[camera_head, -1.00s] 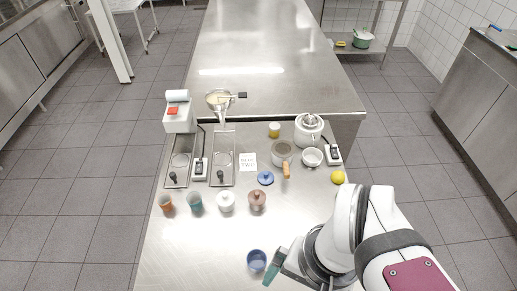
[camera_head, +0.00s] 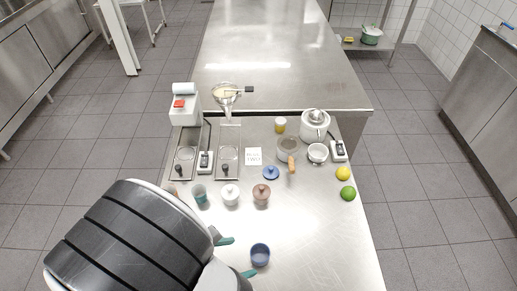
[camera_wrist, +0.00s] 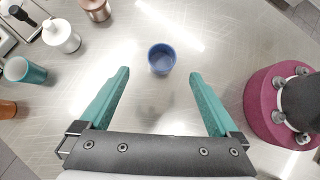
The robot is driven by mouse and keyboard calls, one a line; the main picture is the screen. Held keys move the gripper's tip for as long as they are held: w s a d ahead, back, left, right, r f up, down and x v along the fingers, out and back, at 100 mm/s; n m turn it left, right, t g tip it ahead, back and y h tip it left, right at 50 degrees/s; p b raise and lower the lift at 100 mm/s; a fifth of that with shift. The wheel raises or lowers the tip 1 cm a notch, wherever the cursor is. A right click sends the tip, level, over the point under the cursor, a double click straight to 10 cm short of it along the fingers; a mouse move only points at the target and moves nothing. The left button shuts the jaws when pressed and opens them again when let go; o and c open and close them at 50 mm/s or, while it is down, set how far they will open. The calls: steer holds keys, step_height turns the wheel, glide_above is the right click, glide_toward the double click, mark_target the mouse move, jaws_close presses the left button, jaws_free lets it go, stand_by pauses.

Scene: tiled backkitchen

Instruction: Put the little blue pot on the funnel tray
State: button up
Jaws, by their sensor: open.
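The little blue pot (camera_head: 260,255) stands upright and open-topped on the steel table near its front. The wrist view shows it (camera_wrist: 161,62) just beyond and between my fingertips. My gripper (camera_head: 239,257) is open, with teal fingers left of the pot in the head view; the wrist view shows the same fingers (camera_wrist: 160,76) apart with nothing between them. The funnel (camera_head: 224,92) stands at the back, above a shallow metal tray (camera_head: 229,142), which appears to be the funnel tray. A round mesh and a dark knob show on that tray.
A white pot (camera_head: 230,196), a brown pot (camera_head: 261,195) and a teal cup (camera_head: 199,194) stand between my gripper and the trays. A blue lid (camera_head: 271,173), lemon (camera_head: 343,173) and lime (camera_head: 348,193) lie rightward. The table's front right is clear.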

steer(key=x, duration=0.9)
steer(key=shift+d+f, duration=0.1)
steer(key=shift+d, duration=0.2)
jaws_close()
steer(key=w+d+r+n+t+y, duration=0.1)
steer(key=w+d+r+n, duration=0.3)
steer(key=r, duration=0.9)
steer(key=w+d+r+n+t+y, duration=0.15)
steer(key=w+r, duration=0.45)
steer(key=r, duration=0.7)
steer(key=w+d+r+n+t+y, duration=0.1)
steer(key=w+d+r+n+y, duration=0.3)
steer(key=r, duration=0.9)
steer(key=m+g+h, duration=0.4)
steer(key=m+h, duration=0.3)
steer(key=m, duration=0.3)
glide_above(267, 251)
steer(key=s+a, duration=0.1)
steer(key=a, duration=0.1)
step_height(267, 251, down, 29)
steer(key=shift+s, duration=0.15)
